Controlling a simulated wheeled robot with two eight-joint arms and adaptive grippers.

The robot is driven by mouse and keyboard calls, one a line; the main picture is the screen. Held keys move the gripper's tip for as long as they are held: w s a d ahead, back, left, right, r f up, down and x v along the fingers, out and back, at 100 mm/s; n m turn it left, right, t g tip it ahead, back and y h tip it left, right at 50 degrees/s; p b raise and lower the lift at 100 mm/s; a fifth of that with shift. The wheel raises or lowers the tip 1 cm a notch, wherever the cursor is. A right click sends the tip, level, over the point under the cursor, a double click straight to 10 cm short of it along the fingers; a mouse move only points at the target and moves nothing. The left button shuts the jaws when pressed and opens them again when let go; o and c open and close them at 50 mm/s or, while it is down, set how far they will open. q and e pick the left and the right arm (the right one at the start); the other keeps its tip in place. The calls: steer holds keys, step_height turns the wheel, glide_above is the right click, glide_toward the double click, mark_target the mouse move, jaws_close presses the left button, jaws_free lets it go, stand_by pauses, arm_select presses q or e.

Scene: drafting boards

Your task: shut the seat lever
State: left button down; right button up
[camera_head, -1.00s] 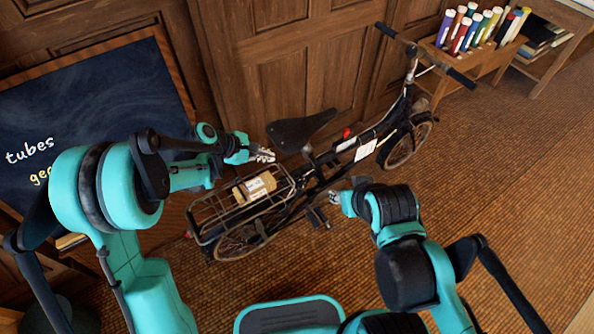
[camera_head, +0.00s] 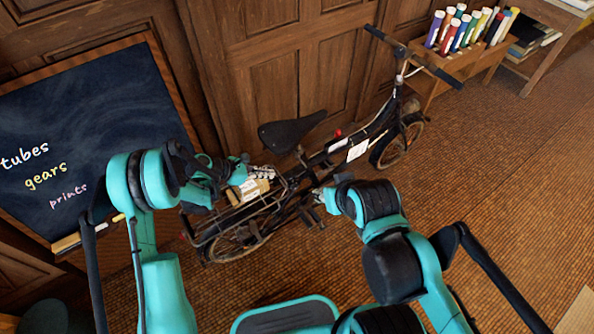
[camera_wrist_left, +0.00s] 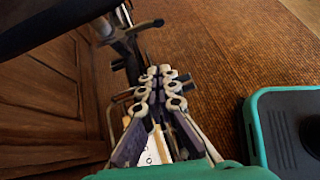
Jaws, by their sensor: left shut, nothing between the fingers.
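A black bicycle leans by the panelled wall, its dark saddle (camera_head: 292,133) in the middle of the head view. A small greyish part on the seat post (camera_head: 300,152) under the saddle may be the seat lever; it is too small to tell how it is set. My left gripper (camera_head: 266,172) is shut and empty, low behind the saddle and over the parcel on the rear rack. In the left wrist view its fingers (camera_wrist_left: 160,84) are together, with the saddle (camera_wrist_left: 50,25) at the upper left. My right gripper (camera_head: 320,196) is beside the frame; its jaws are unclear.
A chalkboard (camera_head: 90,120) stands at the left. A wooden box of coloured tubes (camera_head: 465,60) is at the back right.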

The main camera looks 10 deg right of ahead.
arm_select(q)
steer(key=w+d+f+b, duration=0.2)
steer(key=d+f+b, duration=0.2)
steer(key=d, duration=0.7)
steer(key=shift+d+f+b, duration=0.35)
steer(key=shift+d+b, duration=0.05)
steer(key=shift+b, duration=0.05)
